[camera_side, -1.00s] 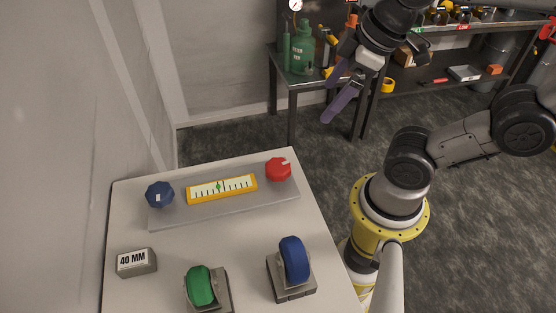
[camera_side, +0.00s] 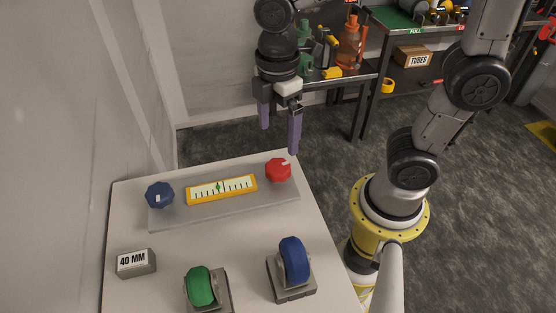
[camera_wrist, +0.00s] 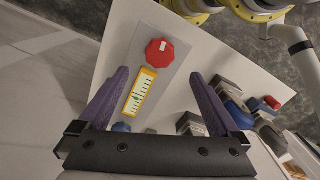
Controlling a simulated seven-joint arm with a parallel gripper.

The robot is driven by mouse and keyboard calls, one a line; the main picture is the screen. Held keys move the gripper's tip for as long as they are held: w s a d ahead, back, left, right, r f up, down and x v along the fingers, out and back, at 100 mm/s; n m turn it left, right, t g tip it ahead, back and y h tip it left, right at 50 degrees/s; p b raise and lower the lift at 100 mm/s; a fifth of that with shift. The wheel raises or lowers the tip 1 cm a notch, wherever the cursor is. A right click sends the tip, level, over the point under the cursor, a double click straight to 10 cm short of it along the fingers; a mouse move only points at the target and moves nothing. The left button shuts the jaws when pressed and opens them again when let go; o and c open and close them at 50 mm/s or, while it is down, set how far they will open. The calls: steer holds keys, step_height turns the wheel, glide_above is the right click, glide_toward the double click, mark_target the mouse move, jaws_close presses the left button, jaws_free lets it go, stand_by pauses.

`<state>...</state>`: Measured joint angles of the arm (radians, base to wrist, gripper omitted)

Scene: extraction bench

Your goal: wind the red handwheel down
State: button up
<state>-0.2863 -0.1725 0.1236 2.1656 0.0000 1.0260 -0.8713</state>
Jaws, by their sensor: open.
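The red handwheel (camera_side: 278,170) is a faceted knob with a pale mark, at the right end of a grey panel (camera_side: 228,209) on the white bench. It also shows in the wrist view (camera_wrist: 159,53), ahead of the fingers. My gripper (camera_side: 280,140) is open and empty, fingers pointing down, above and behind the panel near the handwheel and apart from it. In the wrist view the purple fingers (camera_wrist: 162,92) are spread wide. A yellow-framed scale (camera_side: 222,188) with a green pointer near its middle lies left of the handwheel.
A blue faceted knob (camera_side: 160,195) is at the panel's left end. A block reading 40 MM (camera_side: 136,262), a green wheel (camera_side: 201,286) and a blue wheel (camera_side: 294,260) on stands occupy the bench front. A dark bench with bottles stands behind.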

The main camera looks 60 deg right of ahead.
mark_target(278, 166)
step_height(278, 166, down, 9)
steer(key=shift+f, duration=0.15)
stand_by(0.4)
steer(key=c, duration=1.4)
steer(key=shift+m, duration=0.3)
steer(key=m, duration=0.4)
steer(key=shift+m, duration=0.3)
steer(key=m, duration=1.4)
steer(key=shift+m, duration=0.3)
